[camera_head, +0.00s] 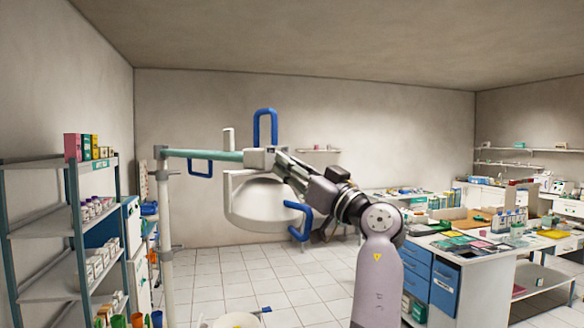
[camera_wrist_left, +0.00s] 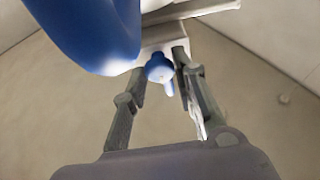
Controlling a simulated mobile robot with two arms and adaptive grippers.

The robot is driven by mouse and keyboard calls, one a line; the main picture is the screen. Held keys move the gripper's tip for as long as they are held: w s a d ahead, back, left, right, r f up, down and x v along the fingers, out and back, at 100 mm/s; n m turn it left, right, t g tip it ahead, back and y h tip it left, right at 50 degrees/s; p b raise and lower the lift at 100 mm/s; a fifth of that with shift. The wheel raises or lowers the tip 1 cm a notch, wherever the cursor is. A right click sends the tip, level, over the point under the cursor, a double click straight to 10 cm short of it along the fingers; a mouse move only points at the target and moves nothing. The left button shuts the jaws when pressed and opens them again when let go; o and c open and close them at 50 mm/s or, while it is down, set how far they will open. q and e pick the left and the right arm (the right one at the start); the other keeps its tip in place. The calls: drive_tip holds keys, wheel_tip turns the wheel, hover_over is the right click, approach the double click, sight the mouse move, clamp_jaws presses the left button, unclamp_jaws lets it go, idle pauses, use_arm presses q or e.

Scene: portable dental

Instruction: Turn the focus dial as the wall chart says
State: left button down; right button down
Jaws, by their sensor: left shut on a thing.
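The dental lamp has a white rounded head (camera_head: 262,203) with blue loop handles (camera_head: 265,127). It hangs from a teal arm (camera_head: 203,155) on a white post. My left gripper (camera_head: 279,160) reaches the housing at the end of that arm, above the lamp head. In the left wrist view a small blue dial (camera_wrist_left: 160,68) with a pointer-like tab sits between the fingertips of my left gripper (camera_wrist_left: 159,72), which is shut on it. In the head view the gripper hides the dial. I cannot make out a readable wall chart. My right gripper is not in view.
A large blue handle (camera_wrist_left: 97,32) is close beside the left finger in the wrist view. A shelf unit (camera_head: 65,222) with boxes stands at the left. A cluttered counter (camera_head: 482,248) is at the right. The tiled floor (camera_head: 290,275) between them is mostly clear.

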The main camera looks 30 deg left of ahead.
use_arm(q)
drive_tip(key=shift+m+t+b, duration=0.55)
drive_tip(key=shift+m+t, duration=0.25)
drive_tip(key=shift+m, duration=0.4)
drive_tip(key=shift+s+m+t+h, duration=0.1)
drive_tip(key=shift+m+t+h, duration=0.35)
drive_tip(key=shift+m, duration=0.65)
drive_tip(key=m+t+h, duration=0.1)
drive_tip(key=m, duration=0.2)
drive_tip(key=shift+r+t, duration=0.1)
drive_tip(key=shift+t, duration=0.15)
drive_tip(key=shift+m+t+h+p, duration=0.3)
drive_tip(key=shift+m+t+h, duration=0.3)
drive_tip(key=shift+m, duration=1.4)
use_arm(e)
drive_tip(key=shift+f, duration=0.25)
use_arm(q)
drive_tip(key=c, duration=1.3)
unclamp_jaws()
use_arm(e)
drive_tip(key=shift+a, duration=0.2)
